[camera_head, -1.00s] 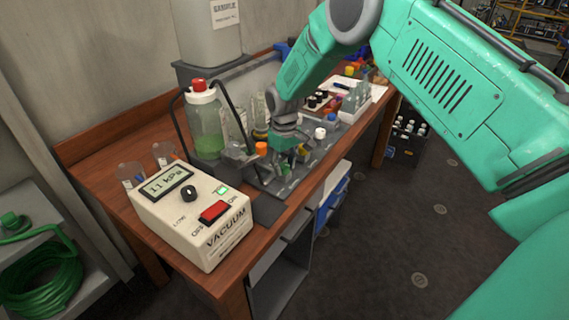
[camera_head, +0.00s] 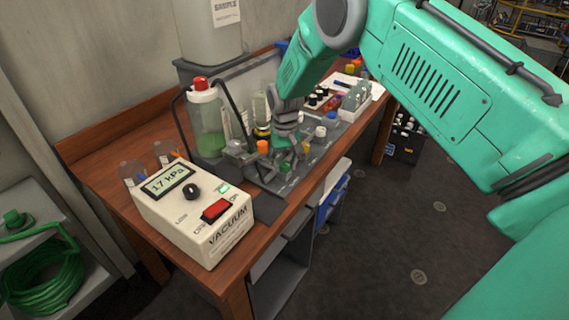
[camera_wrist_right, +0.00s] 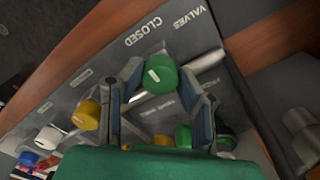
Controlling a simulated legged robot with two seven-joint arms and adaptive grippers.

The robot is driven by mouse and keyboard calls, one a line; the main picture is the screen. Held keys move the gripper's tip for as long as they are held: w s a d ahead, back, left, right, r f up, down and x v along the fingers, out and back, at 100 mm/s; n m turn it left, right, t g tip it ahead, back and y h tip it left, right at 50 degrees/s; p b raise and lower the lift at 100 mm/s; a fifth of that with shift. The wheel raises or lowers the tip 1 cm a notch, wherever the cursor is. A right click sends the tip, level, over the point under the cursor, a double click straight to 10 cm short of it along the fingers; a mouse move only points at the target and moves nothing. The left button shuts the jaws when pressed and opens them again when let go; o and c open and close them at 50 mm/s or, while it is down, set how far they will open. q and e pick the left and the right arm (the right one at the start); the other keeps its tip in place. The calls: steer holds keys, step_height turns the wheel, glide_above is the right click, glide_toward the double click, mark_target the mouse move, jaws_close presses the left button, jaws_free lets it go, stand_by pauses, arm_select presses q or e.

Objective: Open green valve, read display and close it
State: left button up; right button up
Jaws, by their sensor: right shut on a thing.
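The green valve knob (camera_wrist_right: 161,76) with a white mark shows in the right wrist view, below the word CLOSED on a grey panel (camera_wrist_right: 215,25). My right gripper (camera_wrist_right: 166,84) is shut on this knob, one finger on each side. In the head view my right gripper (camera_head: 287,150) reaches down to the panel and largely hides the knob. The vacuum box (camera_head: 190,215) stands at the table's near left. Its display (camera_head: 168,180) reads 17 kPa and a small green light (camera_head: 222,189) is lit. My left gripper is not in view.
Other knobs sit close by: yellow (camera_wrist_right: 86,114), white (camera_wrist_right: 50,137) and blue (camera_wrist_right: 28,158). A bottle of green liquid (camera_head: 208,125) with a red cap stands behind the vacuum box. Bottles and racks crowd the wooden table (camera_head: 100,165). A green hose coil (camera_head: 42,283) lies at lower left.

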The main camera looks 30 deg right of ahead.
mark_target(284, 162)
steer(key=shift+w+r, duration=0.25)
steer(key=shift+w, duration=0.05)
jaws_close()
steer(key=o, duration=0.9)
jaws_free()
steer(key=shift+o, duration=1.1)
steer(key=shift+f, duration=0.2)
steer(key=shift+s, duration=0.1)
steer(key=shift+r, duration=0.2)
step_height(284, 162, up, 12)
steer(key=shift+f, duration=0.25)
steer(key=shift+d, duration=0.1)
